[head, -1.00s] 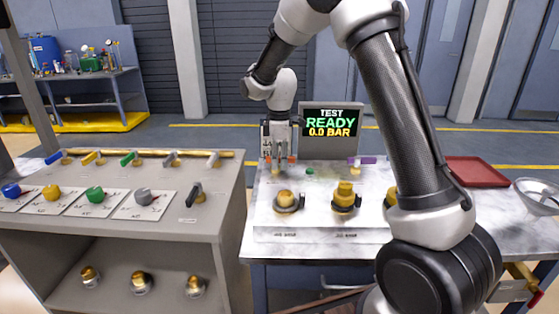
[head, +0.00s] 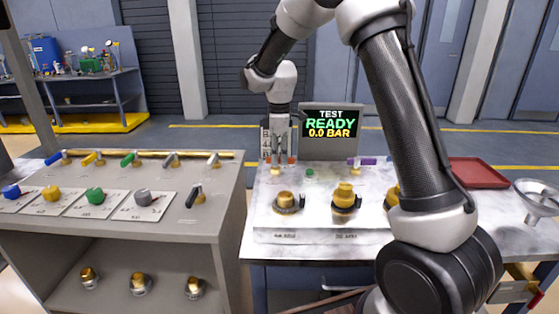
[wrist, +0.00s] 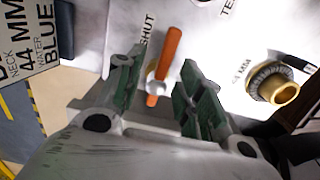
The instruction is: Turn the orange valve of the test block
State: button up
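The orange valve has a straight orange handle (wrist: 165,66) on a pale round hub, next to a "SHUT" label, in the wrist view. My gripper (wrist: 160,68) is open, with one green-padded finger on each side of the handle's lower half and hub. I see gaps between the handle and both fingers in this view. In the head view my gripper (head: 280,150) points down at the back left of the test block, in front of the display. Only small orange bits of the handle (head: 291,160) show beside the fingers; the rest is hidden.
A brass port (wrist: 278,90) is right of the gripper in the wrist view. The display (head: 331,122) reads "TEST READY 0.0 BAR". A purple-handled valve (head: 362,161) stands to the right. A label plate (wrist: 32,40) is close on the left.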

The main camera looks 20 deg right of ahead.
notch_tip(320, 180, up, 10)
jog(key=shift+f, duration=0.15)
dwell(0.3)
